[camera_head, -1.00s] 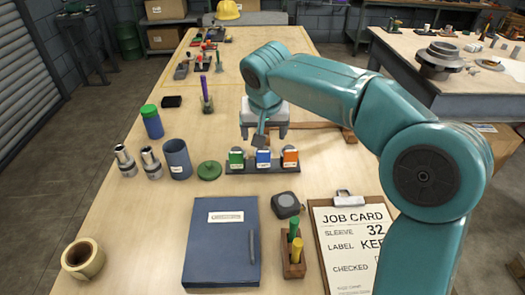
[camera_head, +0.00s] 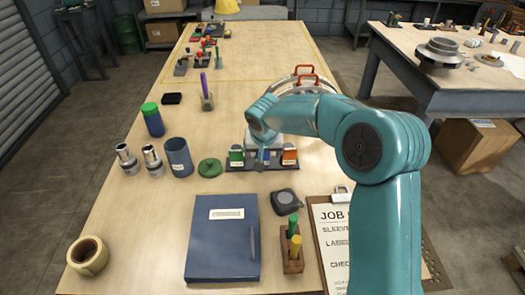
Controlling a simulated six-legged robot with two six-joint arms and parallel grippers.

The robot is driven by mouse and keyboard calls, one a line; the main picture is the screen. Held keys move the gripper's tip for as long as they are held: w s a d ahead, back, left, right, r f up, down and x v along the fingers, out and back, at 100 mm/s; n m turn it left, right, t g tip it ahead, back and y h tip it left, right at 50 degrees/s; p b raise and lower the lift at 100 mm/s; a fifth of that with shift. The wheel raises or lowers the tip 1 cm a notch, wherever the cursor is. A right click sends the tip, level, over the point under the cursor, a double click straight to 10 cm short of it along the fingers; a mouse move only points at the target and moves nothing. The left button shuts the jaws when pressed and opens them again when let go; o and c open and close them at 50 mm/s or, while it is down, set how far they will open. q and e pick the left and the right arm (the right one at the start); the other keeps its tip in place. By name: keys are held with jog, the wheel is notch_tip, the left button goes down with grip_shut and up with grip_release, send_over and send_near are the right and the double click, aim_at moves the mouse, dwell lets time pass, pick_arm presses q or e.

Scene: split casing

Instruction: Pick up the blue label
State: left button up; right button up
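The blue label (camera_head: 262,164) stands in the middle of a dark rack (camera_head: 235,168), between a green label (camera_head: 236,156) and an orange label (camera_head: 289,157). My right gripper (camera_head: 262,154) is directly at the blue label and covers its upper part. The fingertips are small and partly hidden by the gripper body, so I cannot tell whether they are open or closed on it. My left gripper is not in view.
A green lid (camera_head: 210,168) and a blue-grey cup (camera_head: 178,157) stand left of the rack. A blue binder (camera_head: 222,240), a tape measure (camera_head: 286,201) and a job card clipboard (camera_head: 333,245) lie in front. A round metal casing with red handles (camera_head: 305,80) is behind my arm.

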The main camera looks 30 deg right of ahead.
jog(key=shift+x, duration=1.1)
jog(key=shift+r, duration=0.1)
jog(key=shift+c, duration=0.9)
jog(key=c, duration=1)
jog(key=shift+c, duration=0.2)
jog(key=shift+r, duration=0.25)
notch_tip(320, 180, up, 24)
jog(key=p, duration=0.5)
